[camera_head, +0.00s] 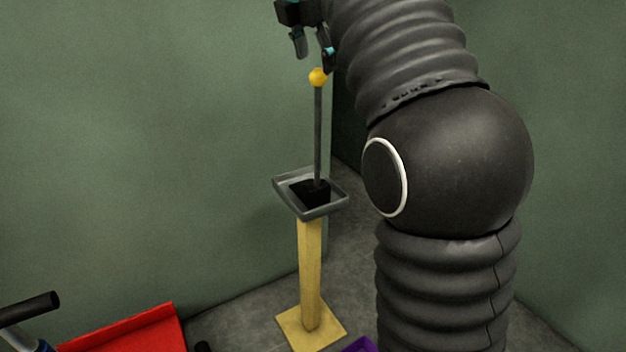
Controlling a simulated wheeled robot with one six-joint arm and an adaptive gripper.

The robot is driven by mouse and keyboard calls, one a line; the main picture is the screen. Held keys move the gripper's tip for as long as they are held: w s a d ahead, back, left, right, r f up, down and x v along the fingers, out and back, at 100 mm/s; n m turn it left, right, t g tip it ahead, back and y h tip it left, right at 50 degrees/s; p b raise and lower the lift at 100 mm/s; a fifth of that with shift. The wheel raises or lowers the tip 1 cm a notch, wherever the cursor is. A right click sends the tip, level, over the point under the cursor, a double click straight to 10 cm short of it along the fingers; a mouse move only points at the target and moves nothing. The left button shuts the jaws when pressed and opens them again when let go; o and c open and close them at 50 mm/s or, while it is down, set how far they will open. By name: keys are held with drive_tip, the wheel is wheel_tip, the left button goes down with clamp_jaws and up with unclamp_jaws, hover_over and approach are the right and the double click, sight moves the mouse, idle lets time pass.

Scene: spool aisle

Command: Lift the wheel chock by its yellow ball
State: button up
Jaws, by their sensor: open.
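The wheel chock (309,193) is a small black block lying in a grey tray (325,212) on top of a yellow post. A thin grey rod (318,130) rises upright from the chock and ends in a yellow ball (318,77). My gripper (313,63) is at the top of the view, pointing down, with its fingers spread apart. The fingertips are just above the yellow ball, one to each side of it in the picture. The gripper holds nothing.
The yellow post (310,270) stands on a square foot on the grey floor. A green wall (130,130) is behind. A red object (130,332) and a dark handle (30,309) are at lower left. A purple edge (358,345) shows at the bottom. My arm covers much of the right side.

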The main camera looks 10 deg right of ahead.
sight(316, 71)
drive_tip(key=x, duration=0.1)
drive_tip(key=b+x, duration=0.1)
drive_tip(key=x, duration=0.1)
drive_tip(key=shift+s+a+f, duration=0.15)
drive_tip(key=shift+s+f, duration=0.05)
drive_tip(key=shift+f, duration=0.3)
drive_tip(key=shift+w+d+f+b, duration=0.2)
drive_tip(key=shift+w+f+b, duration=0.15)
drive_tip(key=shift+f, duration=0.2)
clamp_jaws()
